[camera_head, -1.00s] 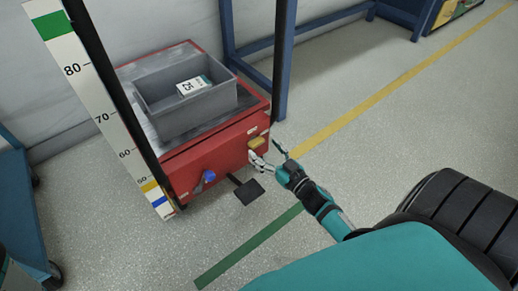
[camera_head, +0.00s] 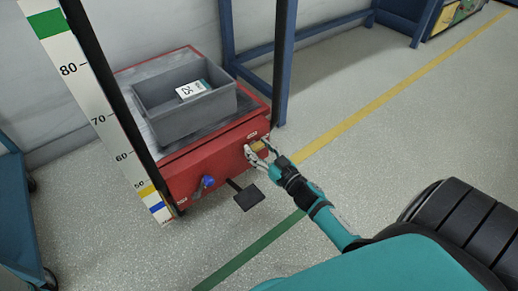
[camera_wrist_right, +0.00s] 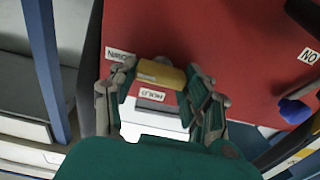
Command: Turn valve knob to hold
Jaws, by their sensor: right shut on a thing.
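The yellow valve knob (camera_head: 258,146) sits on the front of the red lift base (camera_head: 215,155), near its right end. In the right wrist view the knob (camera_wrist_right: 160,73) lies between the fingers of my right gripper (camera_wrist_right: 160,88), which is shut on it. A small white label (camera_wrist_right: 153,94) is beside the knob, upside down in this view. Another white label (camera_wrist_right: 117,55) is at the knob's upper left. The fingers hide part of the knob in the head view, where my right gripper (camera_head: 261,152) reaches in from the right. My left gripper is out of view.
A blue knob (camera_head: 207,182) is farther left on the same red front. A black pedal (camera_head: 248,196) sticks out low. A grey bin (camera_head: 185,105) with a white box (camera_head: 193,89) sits on top. Floor to the right is open, with a yellow line (camera_head: 390,95).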

